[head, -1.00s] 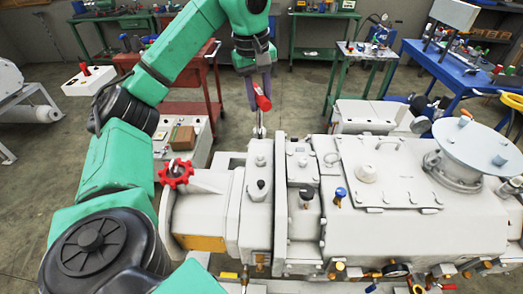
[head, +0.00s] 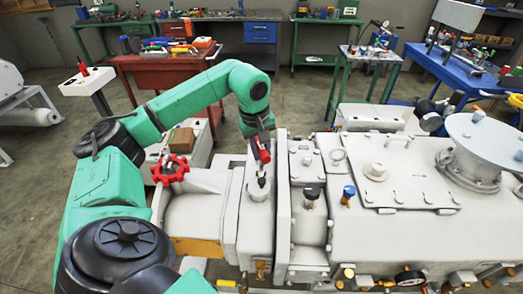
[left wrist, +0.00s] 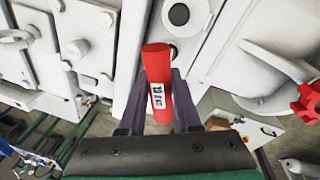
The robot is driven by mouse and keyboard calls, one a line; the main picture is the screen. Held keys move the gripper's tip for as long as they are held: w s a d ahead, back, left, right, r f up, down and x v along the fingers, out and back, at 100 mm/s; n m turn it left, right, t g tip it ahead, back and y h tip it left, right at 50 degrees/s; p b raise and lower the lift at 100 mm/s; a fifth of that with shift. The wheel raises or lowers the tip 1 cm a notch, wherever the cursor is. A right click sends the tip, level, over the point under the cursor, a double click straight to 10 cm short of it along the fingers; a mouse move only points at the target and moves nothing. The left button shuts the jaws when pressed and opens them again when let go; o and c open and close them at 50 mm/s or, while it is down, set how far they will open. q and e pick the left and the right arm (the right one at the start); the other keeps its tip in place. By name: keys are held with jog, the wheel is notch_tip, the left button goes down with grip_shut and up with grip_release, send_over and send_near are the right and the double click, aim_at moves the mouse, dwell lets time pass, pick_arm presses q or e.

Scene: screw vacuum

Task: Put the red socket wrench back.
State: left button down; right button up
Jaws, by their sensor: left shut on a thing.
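The red socket wrench (head: 264,152) is in my left gripper (head: 257,148), above the narrow upright block of the large white vacuum machine (head: 395,240). The wrench's lower end points down at the block's top, beside a dark fitting (head: 261,181); I cannot tell whether they touch. In the left wrist view the red handle (left wrist: 157,85) with its white label stands between the two purple-grey fingers of the gripper (left wrist: 158,108), which are shut on it. The wrench's far end is hidden there. My right gripper is not in view.
A red cart (head: 170,67) with tools stands behind my left arm, left of the middle. A red handwheel (head: 170,170) juts up left of the block. A blue-capped valve (head: 348,194) stands on the machine. Open floor lies behind the machine.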

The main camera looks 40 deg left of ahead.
pick_arm(q)
jog(key=shift+f, duration=0.15)
jog(key=c, duration=0.6)
grip_release()
notch_tip(320, 180, up, 12)
jog(key=s, duration=0.2)
jog(key=shift+p, duration=0.35)
